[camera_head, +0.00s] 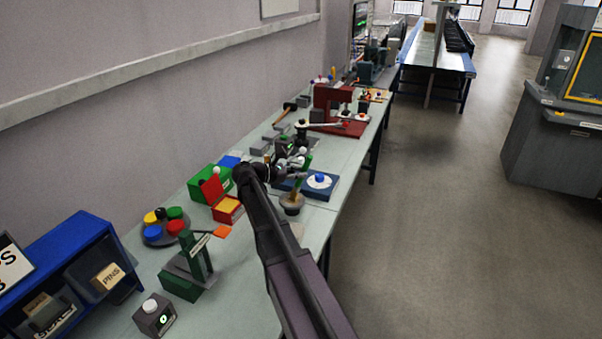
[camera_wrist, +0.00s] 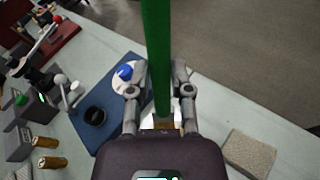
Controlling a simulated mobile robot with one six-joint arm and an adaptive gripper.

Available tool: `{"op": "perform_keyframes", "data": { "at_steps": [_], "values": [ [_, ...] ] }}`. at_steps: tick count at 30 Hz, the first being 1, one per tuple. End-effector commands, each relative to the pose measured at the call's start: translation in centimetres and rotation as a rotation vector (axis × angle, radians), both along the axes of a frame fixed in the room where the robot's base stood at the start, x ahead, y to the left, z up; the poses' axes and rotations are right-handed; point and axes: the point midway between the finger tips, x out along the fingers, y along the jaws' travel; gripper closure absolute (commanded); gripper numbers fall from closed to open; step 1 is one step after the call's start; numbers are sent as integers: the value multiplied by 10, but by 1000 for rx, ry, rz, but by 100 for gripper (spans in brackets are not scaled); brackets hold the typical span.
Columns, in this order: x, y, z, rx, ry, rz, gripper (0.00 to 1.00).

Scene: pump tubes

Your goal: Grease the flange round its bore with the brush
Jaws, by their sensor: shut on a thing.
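My gripper (camera_wrist: 157,91) is shut on the brush (camera_wrist: 158,45), whose long green handle stands between the two fingers and runs off the top of the wrist view. The brush's bristles are not clearly visible. I cannot tell whether the brush end is inside the pot. The flange (camera_head: 311,184) is a pale disc on a blue plate, right of the pot, with a round blue piece at its middle. It also shows in the wrist view (camera_wrist: 119,82), left of the handle.
The blue plate (camera_head: 318,195) also carries a black round part (camera_wrist: 95,115). A beige block (camera_wrist: 249,154) lies near the bench's front edge. A red and yellow box (camera_head: 228,209), a green stand (camera_head: 190,268) and a red press (camera_head: 330,105) crowd the bench (camera_head: 250,262).

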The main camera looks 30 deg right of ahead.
Motion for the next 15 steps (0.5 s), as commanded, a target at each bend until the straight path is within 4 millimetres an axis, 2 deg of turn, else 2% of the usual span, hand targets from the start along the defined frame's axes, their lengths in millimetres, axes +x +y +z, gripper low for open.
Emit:
{"op": "perform_keyframes", "data": {
  "at_steps": [8, 15],
  "values": [
    [3, 2, -2, 7, -1, 3, 100],
    [14, 10, -1, 7, -2, 4, 100]
  ]
}}
